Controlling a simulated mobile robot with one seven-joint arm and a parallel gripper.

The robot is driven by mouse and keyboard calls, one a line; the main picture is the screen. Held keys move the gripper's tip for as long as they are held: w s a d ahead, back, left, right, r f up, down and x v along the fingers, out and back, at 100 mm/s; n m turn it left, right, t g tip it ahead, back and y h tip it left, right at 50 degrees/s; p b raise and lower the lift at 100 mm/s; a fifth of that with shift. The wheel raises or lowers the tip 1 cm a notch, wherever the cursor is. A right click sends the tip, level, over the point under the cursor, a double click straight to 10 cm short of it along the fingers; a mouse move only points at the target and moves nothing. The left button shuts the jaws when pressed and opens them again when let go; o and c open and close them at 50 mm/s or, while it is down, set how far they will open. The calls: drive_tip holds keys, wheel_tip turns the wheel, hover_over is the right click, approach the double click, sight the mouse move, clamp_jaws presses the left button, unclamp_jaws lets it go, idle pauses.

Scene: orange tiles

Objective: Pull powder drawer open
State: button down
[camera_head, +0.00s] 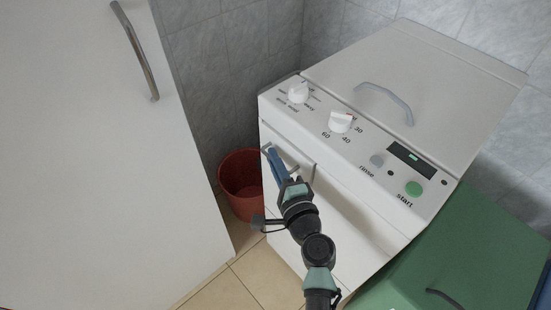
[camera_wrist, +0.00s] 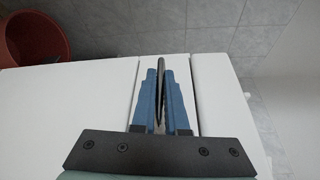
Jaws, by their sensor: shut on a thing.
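The white washing machine (camera_head: 345,205) stands at the right of the head view. Its powder drawer (camera_head: 300,159) is at the upper left of the front, below the dials. My gripper (camera_head: 270,156) reaches up to the drawer front, its blue fingers shut on the drawer's handle. In the wrist view my gripper (camera_wrist: 160,75) has the thin dark handle (camera_wrist: 160,80) between its fingers. The white drawer front (camera_wrist: 190,75) lies behind them, with a seam on its right. The fingers hide part of the handle. I cannot tell whether the drawer stands out from the machine.
A red bucket (camera_head: 240,183) stands on the tiled floor left of the machine; it also shows in the wrist view (camera_wrist: 30,35). A white cabinet (camera_head: 90,170) with a metal handle fills the left. A green surface (camera_head: 470,245) is at the lower right. Grey tiled walls stand behind.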

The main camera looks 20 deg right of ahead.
drive_tip(key=s+a, duration=0.3)
drive_tip(key=a, duration=0.4)
drive_tip(key=shift+a+p, duration=0.4)
drive_tip(key=c, duration=0.9)
unclamp_jaws()
drive_tip(key=shift+w+d, duration=0.1)
drive_tip(key=shift+c, duration=0.2)
drive_tip(key=s+b, duration=0.3)
drive_tip(key=s, duration=1)
drive_tip(key=shift+a+r, duration=0.25)
drive_tip(key=shift+r, duration=0.2)
